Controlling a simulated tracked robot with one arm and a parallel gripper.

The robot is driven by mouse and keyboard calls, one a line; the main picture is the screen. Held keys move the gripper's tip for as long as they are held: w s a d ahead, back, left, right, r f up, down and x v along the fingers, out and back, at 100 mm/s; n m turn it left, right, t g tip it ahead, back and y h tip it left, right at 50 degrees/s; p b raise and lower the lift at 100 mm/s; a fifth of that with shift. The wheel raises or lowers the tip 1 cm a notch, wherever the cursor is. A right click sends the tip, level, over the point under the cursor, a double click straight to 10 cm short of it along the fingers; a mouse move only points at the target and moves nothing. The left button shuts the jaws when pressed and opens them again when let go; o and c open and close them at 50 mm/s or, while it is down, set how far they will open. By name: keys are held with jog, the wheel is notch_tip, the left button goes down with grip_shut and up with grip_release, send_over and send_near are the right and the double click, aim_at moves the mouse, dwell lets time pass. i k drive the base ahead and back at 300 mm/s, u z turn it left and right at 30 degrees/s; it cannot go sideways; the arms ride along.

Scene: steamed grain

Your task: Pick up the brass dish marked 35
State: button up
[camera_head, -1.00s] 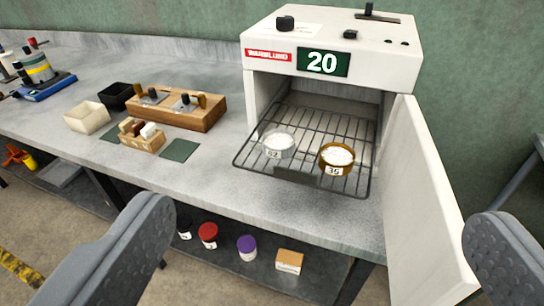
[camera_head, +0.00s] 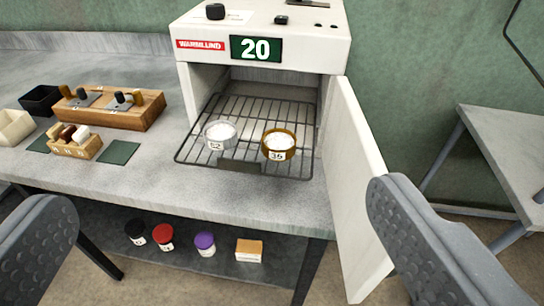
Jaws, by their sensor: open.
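The brass dish marked 35 (camera_head: 279,145) holds white grain and stands on the right front part of the wire rack (camera_head: 190,150). A clear dish marked 52 (camera_head: 219,135), also with white stuff in it, stands to its left on the same rack, apart from it. The rack sticks out of the open white oven (camera_head: 330,55). My gripper (camera_head: 225,225) is open and empty, its two grey fingers wide apart at the lower left and right, well short of the dishes. No part of the brass dish is hidden by the fingers.
The oven door (camera_head: 358,190) hangs open on the right, close to my right finger. A wooden block (camera_head: 115,108) with tools and a small wooden rack (camera_head: 75,145) stand left on the bench. Jars and a box (camera_head: 249,250) sit on the shelf below.

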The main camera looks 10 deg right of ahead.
aim_at(279, 144)
jog(key=k, duration=1.3)
jog(key=u, duration=0.45)
jog(key=i, duration=1.7)
jog(key=u, duration=0.1)
